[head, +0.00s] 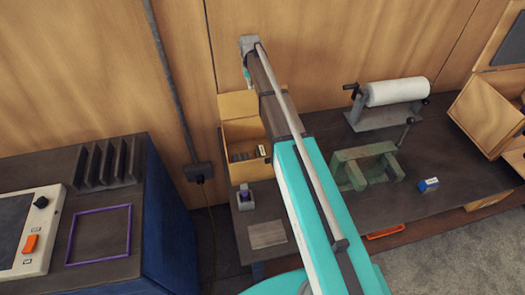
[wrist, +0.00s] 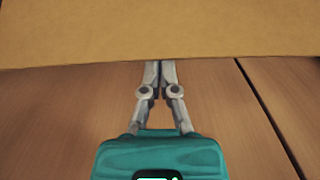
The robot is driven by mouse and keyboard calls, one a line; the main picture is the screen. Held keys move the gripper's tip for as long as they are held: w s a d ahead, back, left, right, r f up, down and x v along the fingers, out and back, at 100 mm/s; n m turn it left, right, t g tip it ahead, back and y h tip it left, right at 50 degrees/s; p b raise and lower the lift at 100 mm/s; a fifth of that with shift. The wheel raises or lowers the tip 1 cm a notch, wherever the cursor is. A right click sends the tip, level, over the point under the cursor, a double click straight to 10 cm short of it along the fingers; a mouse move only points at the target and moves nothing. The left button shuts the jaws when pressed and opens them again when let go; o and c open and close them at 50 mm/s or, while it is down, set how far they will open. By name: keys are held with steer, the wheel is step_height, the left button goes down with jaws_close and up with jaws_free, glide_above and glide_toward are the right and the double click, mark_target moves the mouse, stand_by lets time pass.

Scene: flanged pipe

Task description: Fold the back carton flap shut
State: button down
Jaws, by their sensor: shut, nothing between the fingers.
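The carton (head: 241,134) stands open on the dark bench against the wood-panelled wall, with several dark items inside. Its back flap (head: 235,104) stands up along the wall side; part of it is hidden by my arm. In the wrist view a broad cardboard panel, seemingly this flap (wrist: 150,30), fills the top of the picture. My gripper (wrist: 160,64) is shut and empty, its fingertips reaching the panel's edge. I cannot tell whether they touch it. In the head view my gripper (head: 248,84) shows small, above the back of the carton near the wall.
A grey holder with a purple top (head: 245,198) and a flat tan pad (head: 267,234) lie in front of the carton. A green fixture (head: 366,167), a white roll on a stand (head: 396,92) and a blue box (head: 428,185) are to the right. The wall (wrist: 70,110) is close behind.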

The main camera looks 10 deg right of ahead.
mark_target(254, 103)
steer(key=shift+s, duration=0.15)
stand_by(0.6)
steer(key=shift+s, duration=2.55)
steer(key=shift+s+r+b, duration=0.15)
steer(key=shift+s+r, duration=0.1)
steer(key=shift+s, duration=0.7)
steer(key=shift+s+r+b, duration=0.15)
steer(key=shift+s+r, duration=0.1)
steer(key=shift+s, duration=0.7)
steer(key=shift+s+f, duration=0.2)
steer(key=shift+s, duration=0.7)
steer(key=shift+w+r+p, duration=0.15)
steer(key=shift+r+p, duration=0.05)
steer(key=shift+p, duration=0.15)
step_height(254, 103, up, 7)
steer(key=p, duration=0.8)
steer(key=shift+w, duration=0.25)
